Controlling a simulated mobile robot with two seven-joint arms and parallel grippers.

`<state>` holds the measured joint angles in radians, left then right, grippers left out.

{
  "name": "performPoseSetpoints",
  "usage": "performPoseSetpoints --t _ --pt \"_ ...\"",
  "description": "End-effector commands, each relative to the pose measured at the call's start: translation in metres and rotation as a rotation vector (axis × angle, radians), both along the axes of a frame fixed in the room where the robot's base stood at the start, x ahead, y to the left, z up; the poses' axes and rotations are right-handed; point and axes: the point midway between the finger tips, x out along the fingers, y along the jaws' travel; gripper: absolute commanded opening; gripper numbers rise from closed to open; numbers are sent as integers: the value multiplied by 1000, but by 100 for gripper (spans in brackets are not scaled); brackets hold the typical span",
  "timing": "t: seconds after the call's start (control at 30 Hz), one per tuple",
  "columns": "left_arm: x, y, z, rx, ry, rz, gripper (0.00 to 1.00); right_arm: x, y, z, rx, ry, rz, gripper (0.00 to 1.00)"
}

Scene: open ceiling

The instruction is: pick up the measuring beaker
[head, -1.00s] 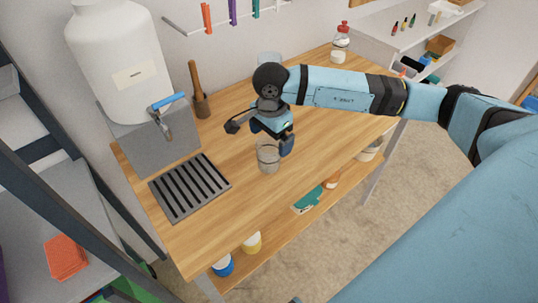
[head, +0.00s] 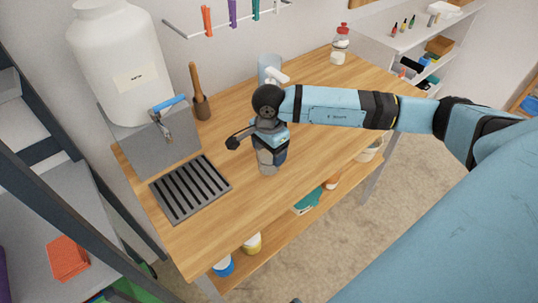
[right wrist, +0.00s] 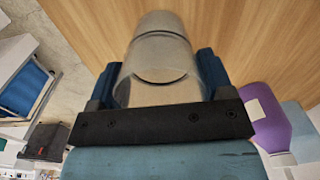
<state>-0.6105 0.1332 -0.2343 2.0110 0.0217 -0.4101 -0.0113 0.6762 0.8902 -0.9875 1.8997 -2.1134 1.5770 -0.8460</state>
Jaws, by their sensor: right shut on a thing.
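The measuring beaker (head: 267,164) is a small clear, greyish vessel standing upright on the wooden table, right of the drain grate. My right gripper (head: 268,150) is above and around it, shut on it. In the right wrist view the beaker (right wrist: 160,62) sits between the two blue fingers of my right gripper (right wrist: 160,80), one on each side. The gripper hides its upper part in the head view. I cannot tell whether its base touches the table. My left gripper does not show.
A large white tank (head: 120,65) with a blue-handled tap stands at the back left. A slotted grate (head: 190,187) lies before it. A wooden mallet or pestle (head: 198,92) and a bluish container (head: 268,66) stand behind. A red-capped bottle (head: 340,44) is at the far end. The front table surface is clear.

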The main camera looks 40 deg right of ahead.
Motion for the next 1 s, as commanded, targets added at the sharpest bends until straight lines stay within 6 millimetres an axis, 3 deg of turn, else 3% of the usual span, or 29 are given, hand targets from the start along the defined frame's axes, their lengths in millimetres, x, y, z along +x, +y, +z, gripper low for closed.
performPoseSetpoints --t 0.17,0.37,0.47,0.8,1.0 --pt "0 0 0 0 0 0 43 0 0 4 0 -1 0 51" --pt "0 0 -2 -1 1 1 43 1 0 25 0 -4 0 51" --pt "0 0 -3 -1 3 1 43 1 0 45 0 -5 1 51" --pt "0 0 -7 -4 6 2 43 1 0 142 0 -6 1 51" --pt "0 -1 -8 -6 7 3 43 1 0 182 0 -4 0 51"
